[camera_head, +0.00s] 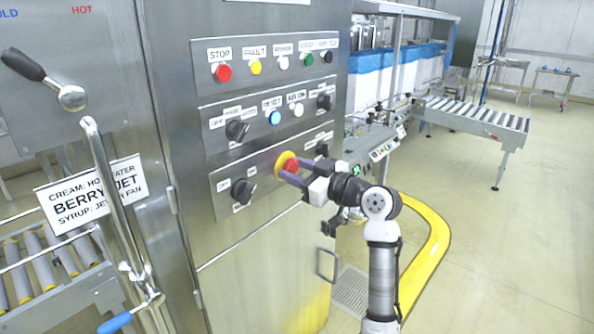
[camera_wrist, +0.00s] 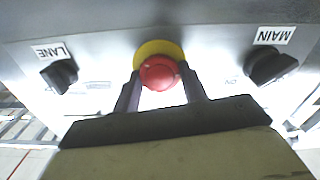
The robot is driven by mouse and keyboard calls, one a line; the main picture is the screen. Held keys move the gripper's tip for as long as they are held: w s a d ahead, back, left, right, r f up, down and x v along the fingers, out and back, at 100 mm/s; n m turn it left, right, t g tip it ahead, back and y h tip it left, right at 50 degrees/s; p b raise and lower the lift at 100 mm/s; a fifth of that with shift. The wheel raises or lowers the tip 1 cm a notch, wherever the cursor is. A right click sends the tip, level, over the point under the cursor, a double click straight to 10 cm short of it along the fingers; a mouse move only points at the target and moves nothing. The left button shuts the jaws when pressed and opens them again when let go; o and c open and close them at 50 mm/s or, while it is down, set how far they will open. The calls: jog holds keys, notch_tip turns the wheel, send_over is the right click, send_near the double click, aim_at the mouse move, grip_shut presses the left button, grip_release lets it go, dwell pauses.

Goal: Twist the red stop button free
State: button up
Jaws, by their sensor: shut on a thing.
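The red stop button (camera_head: 291,166) is a mushroom head on a yellow collar (camera_head: 281,161), on the lower row of the steel control panel. In the wrist view the red button (camera_wrist: 159,73) sits between my two fingers, with the yellow collar (camera_wrist: 157,47) behind it. My gripper (camera_head: 291,168) reaches the panel from the right and is shut on the button, one finger on each side. The fingers partly cover the button in the head view. Whether the button has turned cannot be told.
A black LANE knob (camera_wrist: 59,76) and a black MAIN knob (camera_wrist: 270,68) flank the button. A separate red button (camera_head: 222,72) labelled STOP is on the upper row. A door handle (camera_head: 328,265) is below. Open floor (camera_head: 490,240) lies to the right.

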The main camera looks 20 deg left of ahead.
jog(key=m+p, duration=0.1)
jog(key=m, duration=0.2)
jog(key=shift+r+m, duration=0.1)
jog(key=shift+m, duration=0.3)
jog(key=shift+m+p, duration=0.6)
jog(key=shift+m, duration=1)
jog(key=o, duration=1)
